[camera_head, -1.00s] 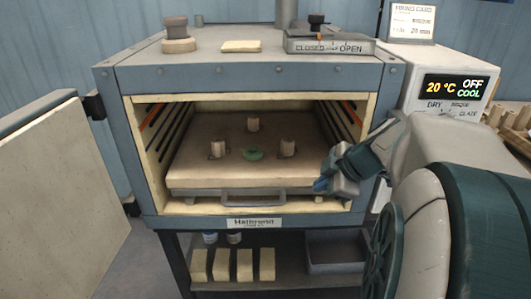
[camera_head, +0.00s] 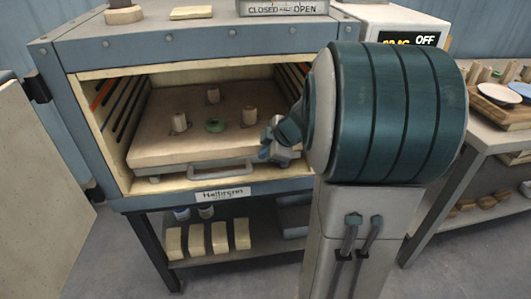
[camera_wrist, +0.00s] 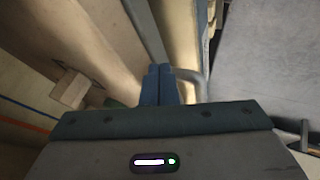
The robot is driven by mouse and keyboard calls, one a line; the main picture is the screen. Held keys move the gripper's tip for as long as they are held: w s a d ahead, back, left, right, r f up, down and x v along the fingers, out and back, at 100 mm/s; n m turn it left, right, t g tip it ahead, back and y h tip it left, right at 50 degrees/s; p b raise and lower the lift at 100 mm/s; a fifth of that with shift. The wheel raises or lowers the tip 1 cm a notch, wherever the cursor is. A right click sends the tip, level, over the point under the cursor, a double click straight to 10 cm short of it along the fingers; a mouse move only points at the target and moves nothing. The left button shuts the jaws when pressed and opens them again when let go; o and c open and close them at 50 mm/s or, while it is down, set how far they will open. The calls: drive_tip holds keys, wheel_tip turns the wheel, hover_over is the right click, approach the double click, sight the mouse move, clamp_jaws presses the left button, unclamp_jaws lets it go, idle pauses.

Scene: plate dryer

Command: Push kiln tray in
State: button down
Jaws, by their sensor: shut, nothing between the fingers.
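The kiln tray (camera_head: 160,149) is a thick pale slab inside the open kiln, with a grey handle (camera_head: 222,169) along its front. It carries several small posts and a green ring-like piece (camera_head: 215,126). My gripper (camera_head: 264,153) is at the right part of the tray's front edge, to the right of the handle's middle. In the wrist view its blue fingers (camera_wrist: 160,70) are together and empty, with the grey handle (camera_wrist: 198,84) close beside them. Whether the fingertips touch the tray is unclear. My arm hides the kiln's right front.
The kiln door (camera_head: 38,165) stands open at left. A nameplate (camera_head: 222,194) sits below the opening. A lower shelf (camera_head: 215,258) holds pale blocks and small jars. A side table (camera_head: 490,120) with dishes stands at right.

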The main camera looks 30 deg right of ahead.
drive_tip(key=shift+w+d+f+b, duration=0.15)
drive_tip(key=shift+w+d+b, duration=0.05)
drive_tip(key=shift+w+b, duration=0.65)
drive_tip(key=shift+w+d+b, duration=0.1)
drive_tip(key=shift+w+b, duration=0.15)
drive_tip(key=shift+b, duration=0.05)
drive_tip(key=shift+w+r, duration=0.15)
drive_tip(key=shift+r, duration=0.05)
